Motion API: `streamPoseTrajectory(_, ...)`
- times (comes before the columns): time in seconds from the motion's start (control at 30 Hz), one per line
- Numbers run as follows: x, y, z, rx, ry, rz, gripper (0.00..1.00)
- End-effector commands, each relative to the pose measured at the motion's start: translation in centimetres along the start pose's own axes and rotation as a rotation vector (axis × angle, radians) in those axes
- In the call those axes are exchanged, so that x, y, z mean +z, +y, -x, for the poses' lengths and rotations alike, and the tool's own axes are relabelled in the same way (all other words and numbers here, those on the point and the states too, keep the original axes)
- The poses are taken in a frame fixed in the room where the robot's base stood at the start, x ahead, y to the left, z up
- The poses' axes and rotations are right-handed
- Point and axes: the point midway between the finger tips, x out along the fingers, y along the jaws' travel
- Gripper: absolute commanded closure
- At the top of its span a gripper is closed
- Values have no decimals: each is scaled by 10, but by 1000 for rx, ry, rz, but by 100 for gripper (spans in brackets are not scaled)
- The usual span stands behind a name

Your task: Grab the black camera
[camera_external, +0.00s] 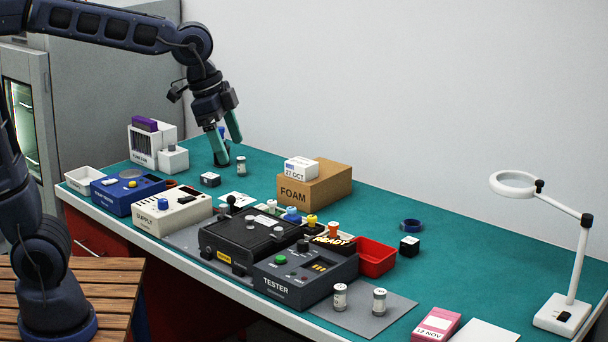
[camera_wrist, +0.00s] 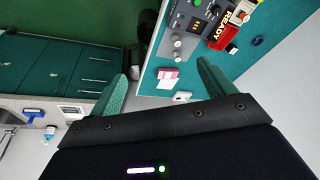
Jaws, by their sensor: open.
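My gripper (camera_external: 228,152) is open, pointing down over the back left of the green bench. Its teal fingers also spread apart in the wrist view (camera_wrist: 162,70), with nothing held between them. No thing is clearly recognisable as a black camera. A small black block with a pale label (camera_external: 210,180) lies on the bench in front of the gripper. A similar black block (camera_external: 409,246) sits farther right, beside the red tray. A dark thing behind the fingers is mostly hidden.
A small grey-capped vial (camera_external: 241,166) stands close right of the fingers. A white rack (camera_external: 143,152) is left. A FOAM box (camera_external: 327,186), black case (camera_external: 240,240) and TESTER (camera_external: 300,279) fill the middle. A magnifier lamp (camera_external: 555,315) stands right. The back strip of bench is clear.

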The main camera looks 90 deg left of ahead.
Motion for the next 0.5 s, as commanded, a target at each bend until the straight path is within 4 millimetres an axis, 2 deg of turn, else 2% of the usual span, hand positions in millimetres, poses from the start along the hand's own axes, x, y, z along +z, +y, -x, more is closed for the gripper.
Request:
streamPoseTrajectory(0.03,-14,-9,-6,4,-8,-13,18)
streamPoseTrajectory(0.2,-57,-37,-25,20,-24,-73,18)
streamPoseTrajectory(0.5,-124,-94,-72,56,-42,-175,18)
